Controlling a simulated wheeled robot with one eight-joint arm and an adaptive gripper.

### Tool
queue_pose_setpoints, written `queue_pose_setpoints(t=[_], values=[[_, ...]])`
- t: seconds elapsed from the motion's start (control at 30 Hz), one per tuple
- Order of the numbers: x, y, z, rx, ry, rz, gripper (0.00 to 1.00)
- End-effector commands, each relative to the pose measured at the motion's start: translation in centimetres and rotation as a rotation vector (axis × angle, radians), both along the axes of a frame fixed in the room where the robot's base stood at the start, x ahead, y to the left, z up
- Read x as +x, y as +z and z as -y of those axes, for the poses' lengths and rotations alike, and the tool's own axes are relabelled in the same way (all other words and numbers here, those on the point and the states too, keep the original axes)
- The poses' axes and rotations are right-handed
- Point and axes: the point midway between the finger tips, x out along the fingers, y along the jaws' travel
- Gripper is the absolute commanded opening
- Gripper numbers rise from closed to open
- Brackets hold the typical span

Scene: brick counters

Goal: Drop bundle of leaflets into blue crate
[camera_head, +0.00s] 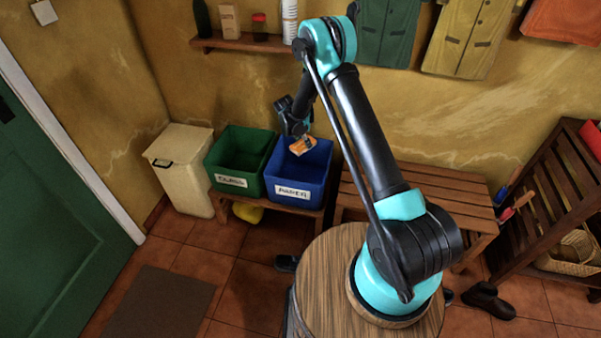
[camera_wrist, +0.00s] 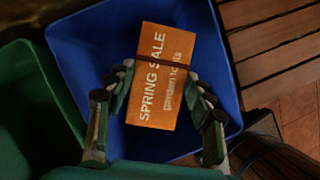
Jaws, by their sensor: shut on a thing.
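The bundle of leaflets (camera_wrist: 162,78) is orange with the words "SPRING SALE" and a dark band around it. My gripper (camera_wrist: 160,98) is shut on it, with a finger on each side. In the head view the bundle (camera_head: 303,146) hangs below my gripper (camera_head: 298,132), over the opening of the blue crate (camera_head: 298,192). The blue crate carries a white label that seems to read "PAPER". In the wrist view the blue crate (camera_wrist: 78,32) surrounds the bundle on all sides. I cannot tell how far the bundle is above the crate's floor.
A green crate (camera_head: 238,183) labelled "GLASS" stands just left of the blue one. A cream bin (camera_head: 182,170) is farther left. A slatted wooden bench (camera_head: 440,190) is to the right. A shelf (camera_head: 240,43) with bottles hangs on the wall above.

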Motion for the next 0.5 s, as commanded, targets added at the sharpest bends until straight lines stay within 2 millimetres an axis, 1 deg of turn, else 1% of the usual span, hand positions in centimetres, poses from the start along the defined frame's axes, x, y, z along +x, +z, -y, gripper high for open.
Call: queue_pose_setpoints(t=[0.3,0.5], values=[[0.0,-3.5,0.0,0.0,-0.003,0.0,0.28],[0.0,-4.8,0.0,0.0,-0.004,0.0,0.28]])
